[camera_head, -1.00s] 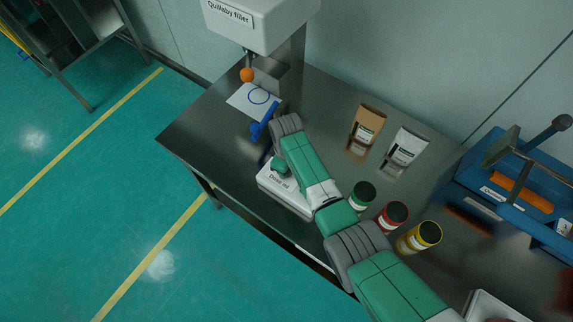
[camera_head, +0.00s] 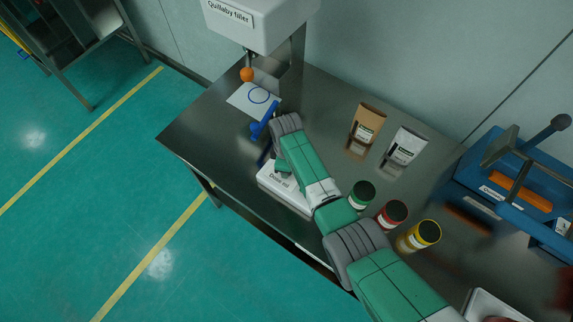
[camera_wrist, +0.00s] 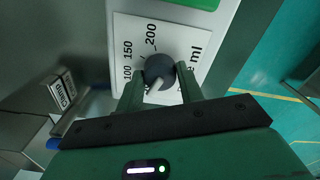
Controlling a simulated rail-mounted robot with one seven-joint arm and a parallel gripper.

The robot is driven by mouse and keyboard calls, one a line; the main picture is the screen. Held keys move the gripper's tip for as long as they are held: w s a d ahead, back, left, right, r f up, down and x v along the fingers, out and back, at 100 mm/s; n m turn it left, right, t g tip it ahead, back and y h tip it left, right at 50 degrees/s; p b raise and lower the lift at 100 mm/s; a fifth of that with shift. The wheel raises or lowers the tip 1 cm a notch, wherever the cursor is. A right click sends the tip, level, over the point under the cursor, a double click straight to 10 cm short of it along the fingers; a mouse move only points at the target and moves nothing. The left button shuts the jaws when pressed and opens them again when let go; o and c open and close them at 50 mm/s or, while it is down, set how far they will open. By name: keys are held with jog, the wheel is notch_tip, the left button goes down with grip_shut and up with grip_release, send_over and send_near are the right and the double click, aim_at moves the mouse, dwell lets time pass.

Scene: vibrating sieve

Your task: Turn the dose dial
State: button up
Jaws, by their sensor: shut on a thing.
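The dose dial (camera_wrist: 160,68) is a dark round knob with a pale pointer, on a white plate marked 100, 150 and 200, in the wrist view. My gripper (camera_wrist: 160,84) is shut on the dial, one finger on each side. The pointer is partly hidden between the fingers, so its exact reading is hard to tell. In the head view the white dose box (camera_head: 284,190) sits near the table's front edge, and my arm hides the dial there.
The Quillaby filler (camera_head: 262,22) stands at the back left, with an orange ball (camera_head: 247,74) under it. Green (camera_head: 361,194), red (camera_head: 391,215) and yellow (camera_head: 419,236) jars, a brown bag (camera_head: 366,126) and a white bag (camera_head: 404,147) stand right of my arm. A blue machine (camera_head: 510,190) is far right.

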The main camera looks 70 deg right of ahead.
jog(key=o, duration=1)
notch_tip(320, 180, up, 8)
jog(key=shift+f+p, duration=0.1)
jog(key=shift+p, duration=0.7)
jog(key=shift+w, duration=0.1)
